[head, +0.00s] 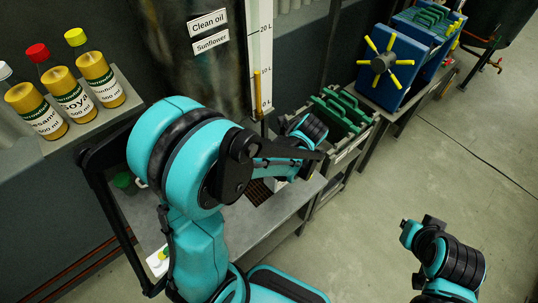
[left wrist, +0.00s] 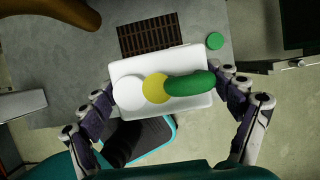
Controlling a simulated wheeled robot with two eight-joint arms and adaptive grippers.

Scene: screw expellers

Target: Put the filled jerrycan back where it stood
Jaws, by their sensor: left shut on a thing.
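The jerrycan (left wrist: 203,104) is a white block with a white disc, a yellow disc and a green handle on top. In the left wrist view my left gripper (left wrist: 165,97) has its fingers on both ends of it, shut on it. The jerrycan is over or on the grey bench top beside a brown grate (left wrist: 158,32); I cannot tell whether it touches the bench. In the head view my left arm hides most of it. My right gripper (head: 410,232) is at the lower right, away from the bench; its fingers are not clear.
The grey bench (head: 265,225) has a tank with a level scale (head: 261,60) behind it. Three oil bottles (head: 75,95) stand on a shelf at the left. A press with green plates (head: 340,112) adjoins on the right. The floor at the right is clear.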

